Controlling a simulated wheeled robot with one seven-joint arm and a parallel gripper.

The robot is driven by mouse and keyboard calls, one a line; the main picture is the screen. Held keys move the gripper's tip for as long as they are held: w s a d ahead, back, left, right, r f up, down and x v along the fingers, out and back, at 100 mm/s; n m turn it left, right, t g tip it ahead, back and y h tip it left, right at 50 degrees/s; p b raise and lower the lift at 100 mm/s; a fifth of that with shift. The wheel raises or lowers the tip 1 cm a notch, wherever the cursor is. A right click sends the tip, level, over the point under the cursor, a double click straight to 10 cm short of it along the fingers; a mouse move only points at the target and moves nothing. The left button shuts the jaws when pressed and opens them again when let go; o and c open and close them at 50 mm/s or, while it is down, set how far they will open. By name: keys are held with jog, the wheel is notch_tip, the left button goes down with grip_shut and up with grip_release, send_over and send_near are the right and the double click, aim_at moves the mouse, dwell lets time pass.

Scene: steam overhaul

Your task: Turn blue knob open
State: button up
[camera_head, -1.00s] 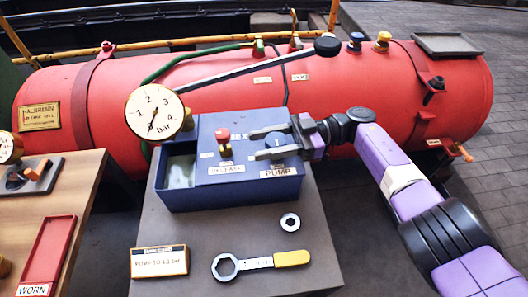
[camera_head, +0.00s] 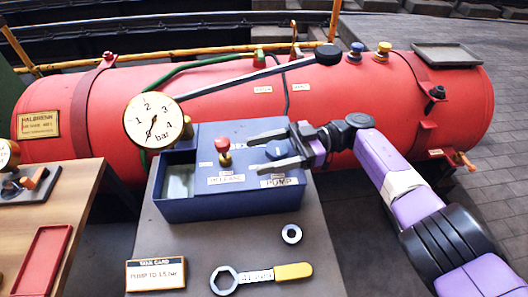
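A blue round knob (camera_head: 278,153) sits on top of the blue pump box (camera_head: 230,203), on its right side above the PUMP label. My gripper (camera_head: 254,154) reaches in from the right with its two fingers apart. One finger lies on the far side of this knob and the other on the near side, partly covering it. I cannot tell whether either finger touches it. Another blue knob (camera_head: 356,49) stands on top of the red boiler (camera_head: 225,110), away from my gripper.
A red knob (camera_head: 222,145) on brass stands just left of my fingers. A pressure gauge (camera_head: 153,120) and a long black-tipped lever (camera_head: 250,74) are close behind. A yellow-handled wrench (camera_head: 262,275), a ring nut (camera_head: 291,234) and a task card (camera_head: 155,274) lie in front.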

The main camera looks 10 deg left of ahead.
jog(key=shift+d, duration=0.1)
jog(key=b+v, duration=0.1)
jog(key=v, duration=0.1)
jog(key=b+v, duration=0.3)
jog(key=shift+w+d+f, duration=0.2)
jog(key=shift+d+f, duration=0.1)
jog(key=shift+r+b+v, duration=0.25)
jog(key=shift+b+v, duration=0.5)
jog(key=shift+v, duration=0.25)
jog(key=shift+d, duration=0.1)
